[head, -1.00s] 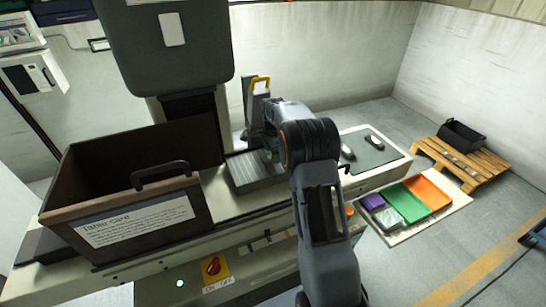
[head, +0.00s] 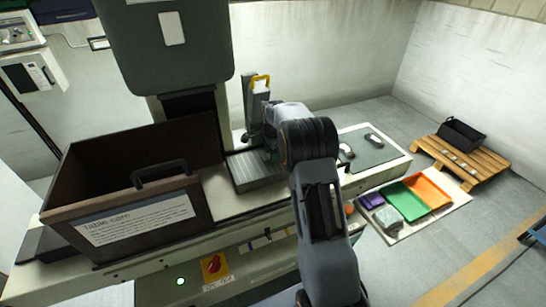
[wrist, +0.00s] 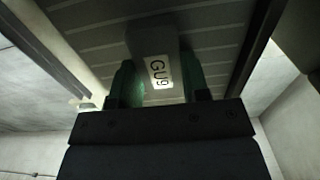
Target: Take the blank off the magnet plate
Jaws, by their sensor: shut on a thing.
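The ribbed grey magnet plate (head: 255,174) lies on the machine bed, right of the brown box. In the wrist view its striped face (wrist: 222,25) fills the upper middle. The blank (wrist: 150,38) is a grey block with a white label, seen against the plate. My gripper (wrist: 160,80) is shut on the blank, with a green finger on each side of it. I cannot tell whether the blank touches the plate. In the head view my arm hides the blank and the fingertips.
A large brown open box (head: 140,205) with a handle stands left of the plate. A grey-green mat (head: 368,150) with small items lies right. Coloured trays (head: 405,200) and a pallet (head: 465,160) are on the floor.

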